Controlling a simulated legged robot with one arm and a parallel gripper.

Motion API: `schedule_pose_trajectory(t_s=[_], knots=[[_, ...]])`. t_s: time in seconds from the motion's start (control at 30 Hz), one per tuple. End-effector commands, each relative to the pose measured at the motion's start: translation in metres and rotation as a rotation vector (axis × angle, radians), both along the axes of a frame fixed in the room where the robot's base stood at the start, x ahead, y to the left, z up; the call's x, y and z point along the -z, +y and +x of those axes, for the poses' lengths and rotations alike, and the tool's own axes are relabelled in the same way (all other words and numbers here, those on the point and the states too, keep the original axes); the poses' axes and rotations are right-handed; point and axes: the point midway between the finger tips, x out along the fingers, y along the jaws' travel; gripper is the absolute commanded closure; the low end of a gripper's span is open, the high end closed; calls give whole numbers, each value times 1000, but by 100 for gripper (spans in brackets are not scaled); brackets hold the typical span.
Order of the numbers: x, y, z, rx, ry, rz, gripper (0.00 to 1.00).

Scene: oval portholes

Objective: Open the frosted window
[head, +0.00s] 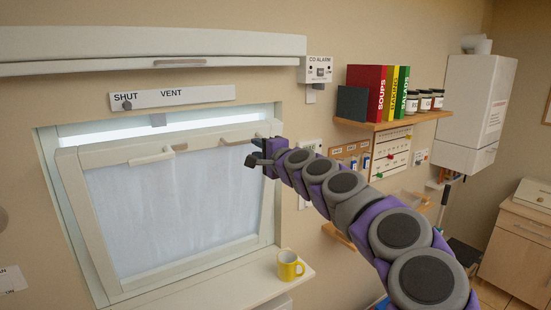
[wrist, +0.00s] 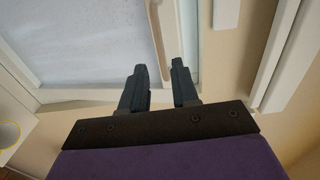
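The frosted window (head: 175,210) is a pale framed sash on the left of the head view. Its top edge appears to stand out from the surrounding frame, with a bright strip above it. Two light handles sit on its top rail, a left handle (head: 152,155) and a right handle (head: 240,139). My gripper (head: 254,157) is at the sash's upper right corner, just below the right handle. In the wrist view my gripper (wrist: 159,75) has its two dark fingers apart with nothing between them. A handle (wrist: 158,30) shows beyond the fingertips; contact cannot be told.
A vent strip (head: 200,96) marked SHUT and VENT is above the window, under a pale housing (head: 150,47). A yellow mug (head: 289,266) stands on the sill (head: 225,292). A shelf (head: 395,121) with books and jars is to the right, beyond my arm.

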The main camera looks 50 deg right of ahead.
Motion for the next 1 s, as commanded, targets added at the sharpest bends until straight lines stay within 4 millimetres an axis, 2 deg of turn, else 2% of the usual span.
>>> schedule_pose_trajectory(t_s=[0.2, 0.5, 0.7, 1.0], knots=[[0, 6, -35, 5, -2, -1, 70], [1, 14, -69, 3, 1, 2, 70], [1, 17, -76, 1, 1, 1, 70], [1, 17, -77, 1, 2, 1, 70]])
